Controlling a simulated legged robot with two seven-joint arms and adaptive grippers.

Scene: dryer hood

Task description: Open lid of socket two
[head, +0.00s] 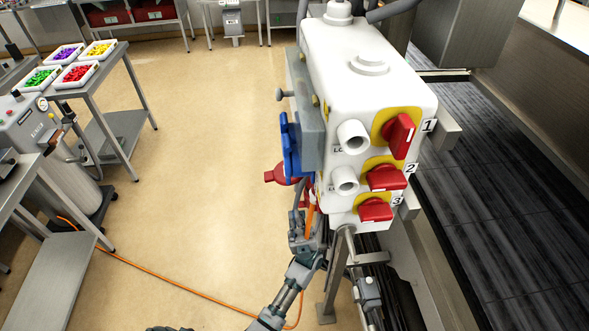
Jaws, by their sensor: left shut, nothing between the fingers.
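The white control box (365,75) stands in the middle of the head view, with red rotary switches labelled 1, 2 (386,178) and 3 on its front. On its left side a blue socket cover (289,146) sticks out. Below it is a red socket part (282,175). The side face is steeply angled, so I cannot tell which socket is number two or how its lid stands. My left gripper (304,208) is shut and empty, pointing up just below the red part. Whether it touches anything there is unclear.
A metal post (334,275) stands below the box. A dark conveyor (500,190) lies to the right. An orange hose (165,285) runs across the floor. Open floor (200,150) lies left of the box.

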